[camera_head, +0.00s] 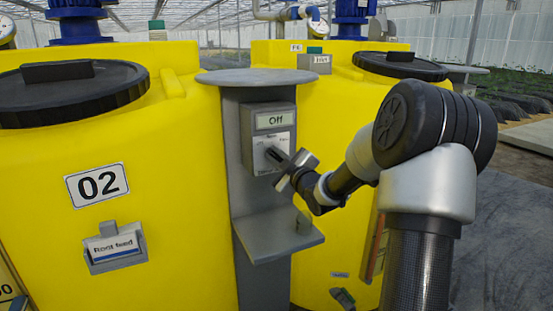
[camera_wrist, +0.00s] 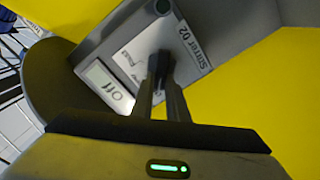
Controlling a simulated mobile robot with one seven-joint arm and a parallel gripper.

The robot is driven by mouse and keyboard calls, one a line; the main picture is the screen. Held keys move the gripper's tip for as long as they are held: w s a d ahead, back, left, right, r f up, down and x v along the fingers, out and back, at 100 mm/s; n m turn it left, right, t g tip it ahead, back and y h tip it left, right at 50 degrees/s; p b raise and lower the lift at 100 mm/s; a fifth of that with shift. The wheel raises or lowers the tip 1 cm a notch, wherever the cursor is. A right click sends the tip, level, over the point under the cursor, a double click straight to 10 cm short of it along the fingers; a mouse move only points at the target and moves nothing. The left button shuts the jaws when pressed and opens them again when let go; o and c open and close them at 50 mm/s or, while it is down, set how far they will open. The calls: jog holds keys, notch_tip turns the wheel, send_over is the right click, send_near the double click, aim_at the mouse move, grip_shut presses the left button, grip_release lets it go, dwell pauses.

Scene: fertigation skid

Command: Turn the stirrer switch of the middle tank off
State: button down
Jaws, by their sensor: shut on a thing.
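The stirrer switch box (camera_head: 268,135) is grey and stands on a grey post between two yellow tanks. Its display (camera_head: 275,119) reads "Off", and the wrist view shows the same display (camera_wrist: 110,90). A white label on the box reads "Stirrer 02" (camera_wrist: 195,45). My gripper (camera_head: 276,157) reaches in from the right and is shut on the dark switch knob (camera_wrist: 159,62) at the box's front. The fingers hide part of the knob and its dial marks. The tank marked 02 (camera_head: 165,235) is on the left.
A round grey plate (camera_head: 258,77) tops the post. A "Root feed" card holder (camera_head: 115,248) is on tank 02. Another yellow tank (camera_head: 325,120) stands close behind my arm.

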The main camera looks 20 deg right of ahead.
jog(key=c, duration=1.7)
grip_release()
jog(key=shift+c, duration=0.2)
jog(key=s+p, duration=0.2)
jog(key=s, duration=1.5)
jog(key=shift+s+d, duration=0.25)
jog(key=shift+d, duration=0.1)
